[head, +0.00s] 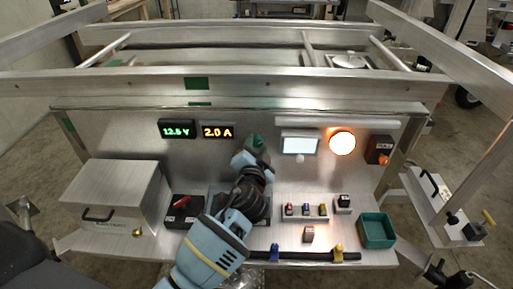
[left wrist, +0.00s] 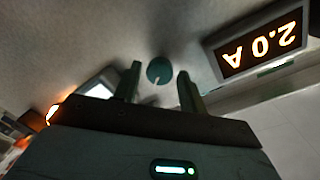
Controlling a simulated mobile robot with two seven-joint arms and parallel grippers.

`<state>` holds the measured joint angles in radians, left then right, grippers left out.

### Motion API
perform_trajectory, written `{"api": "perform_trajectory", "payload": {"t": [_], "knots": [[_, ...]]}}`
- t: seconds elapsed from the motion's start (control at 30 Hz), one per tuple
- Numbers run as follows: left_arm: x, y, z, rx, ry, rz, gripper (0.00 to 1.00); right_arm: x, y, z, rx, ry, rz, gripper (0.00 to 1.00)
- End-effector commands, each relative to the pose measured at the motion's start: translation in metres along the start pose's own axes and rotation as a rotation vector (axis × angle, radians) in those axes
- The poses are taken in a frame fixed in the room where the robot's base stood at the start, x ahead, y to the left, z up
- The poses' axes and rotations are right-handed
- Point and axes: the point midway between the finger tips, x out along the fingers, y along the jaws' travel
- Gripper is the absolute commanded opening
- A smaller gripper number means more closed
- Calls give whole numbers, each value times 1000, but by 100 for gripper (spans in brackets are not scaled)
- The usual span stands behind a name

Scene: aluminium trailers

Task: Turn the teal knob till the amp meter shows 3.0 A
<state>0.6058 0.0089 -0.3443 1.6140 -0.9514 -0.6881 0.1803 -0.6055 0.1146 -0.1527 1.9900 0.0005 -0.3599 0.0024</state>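The teal knob (head: 255,142) is on the upright metal panel, just right of the amp meter (head: 218,132), which reads 2.0 A in orange. The meter also shows upside down in the left wrist view (left wrist: 260,45). My left gripper (head: 251,156) is in front of the panel at the knob, partly covering it from below. In the left wrist view the gripper (left wrist: 159,84) is open. The round knob (left wrist: 160,71), with a pale mark, shows between and beyond its two fingertips, with gaps on both sides. My right gripper is not in view.
Left of the amp meter a green display (head: 176,129) reads 12.5 V. A white lit panel (head: 300,144) and a glowing round lamp (head: 342,143) are to the right. Below, the shelf carries a metal box (head: 117,192), a red switch (head: 182,203) and a teal bin (head: 376,231).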

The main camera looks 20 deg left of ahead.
Motion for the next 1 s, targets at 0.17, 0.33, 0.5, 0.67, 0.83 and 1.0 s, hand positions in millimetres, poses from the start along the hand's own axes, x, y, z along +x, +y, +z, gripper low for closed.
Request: {"api": "perform_trajectory", "payload": {"t": [0.17, 0.33, 0.5, 0.67, 0.83, 1.0], "knots": [[0, 0, 0, 0, 0, 0, 52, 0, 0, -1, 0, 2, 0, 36], [0, 0, 0, -1, 1, 0, 52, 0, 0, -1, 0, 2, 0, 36], [-12, 1, 0, -2, 0, 1, 52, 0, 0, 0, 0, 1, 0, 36], [-36, 2, 1, -3, 0, 2, 52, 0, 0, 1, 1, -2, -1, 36], [-60, 1, 1, -3, 0, 2, 52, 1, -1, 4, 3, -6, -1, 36], [-75, 0, 0, -1, 0, 1, 52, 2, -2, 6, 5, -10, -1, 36]]}}
